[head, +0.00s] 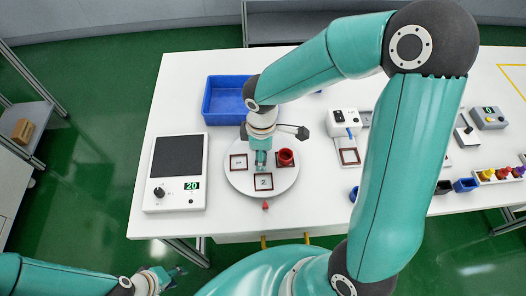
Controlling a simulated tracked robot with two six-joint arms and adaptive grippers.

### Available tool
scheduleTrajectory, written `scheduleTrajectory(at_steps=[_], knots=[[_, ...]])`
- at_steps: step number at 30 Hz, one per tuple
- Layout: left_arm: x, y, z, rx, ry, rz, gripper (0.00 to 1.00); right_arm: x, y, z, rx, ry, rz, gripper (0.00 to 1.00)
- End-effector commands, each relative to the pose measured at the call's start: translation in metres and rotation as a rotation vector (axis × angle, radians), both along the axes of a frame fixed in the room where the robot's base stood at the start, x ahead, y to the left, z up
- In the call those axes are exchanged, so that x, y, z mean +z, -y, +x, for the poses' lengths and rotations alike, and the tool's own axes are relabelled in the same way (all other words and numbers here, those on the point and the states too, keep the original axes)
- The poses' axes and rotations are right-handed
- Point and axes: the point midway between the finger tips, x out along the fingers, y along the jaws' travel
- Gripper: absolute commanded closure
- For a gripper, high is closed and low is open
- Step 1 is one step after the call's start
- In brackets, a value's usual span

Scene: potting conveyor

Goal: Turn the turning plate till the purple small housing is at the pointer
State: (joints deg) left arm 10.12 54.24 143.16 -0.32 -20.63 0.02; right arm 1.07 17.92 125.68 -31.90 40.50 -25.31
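The white round turning plate (237,182) lies on the table with dark-framed square places on it. A red round housing (285,157) sits on its right place; the front place (263,182), marked 2, and the left place (239,162) look empty. A small red pointer (265,205) is at the plate's front edge. I see no purple housing; my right arm hides the back of the plate. My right gripper (261,164) points down over the plate's middle; its fingers are too small to judge. My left gripper (175,275) is open and empty, low in front of the table.
A blue bin (222,98) stands behind the plate. A white device (344,122) stands right of the plate, with small blue and black bins and coloured parts farther right. The table's front left is clear.

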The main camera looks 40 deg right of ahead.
Motion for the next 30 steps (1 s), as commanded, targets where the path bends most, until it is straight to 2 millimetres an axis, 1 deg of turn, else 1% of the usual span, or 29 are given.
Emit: scheduleTrajectory(at_steps=[6,8,15,16,22,23,30], knots=[[0.0,0.0,0.0,0.0,0.0,0.0,0.6,-0.0001,-0.0003,0.0003,0.001,0.0,0.0,0.48],[0.0,0.0,0.0,0.0,0.0,0.0,0.6,0.0,-0.0004,0.0003,0.001,0.0,0.0,0.58],[0.0,0.0,0.0,0.0,0.0,0.0,0.6,0.0001,-0.0007,0.0002,0.002,0.0,0.0,0.98],[0.0,0.0,0.0,0.0,0.0,0.0,0.6,0.0001,-0.0007,0.0002,0.002,-0.001,0.001,1.0],[0.0,0.0,0.0,0.0,0.0,0.0,0.6,-0.0001,-0.0011,-0.0001,0.002,-0.002,0.001,1.0],[0.0,-0.0002,0.0001,0.001,0.0,0.0,0.6,-0.0001,0.0047,-0.0005,-0.002,-0.002,0.001,1.0],[-0.0013,0.0,0.0,0.0,0.0,0.0,0.6,-0.0006,-0.0029,0.0011,-0.004,-0.003,0.0,1.0]])
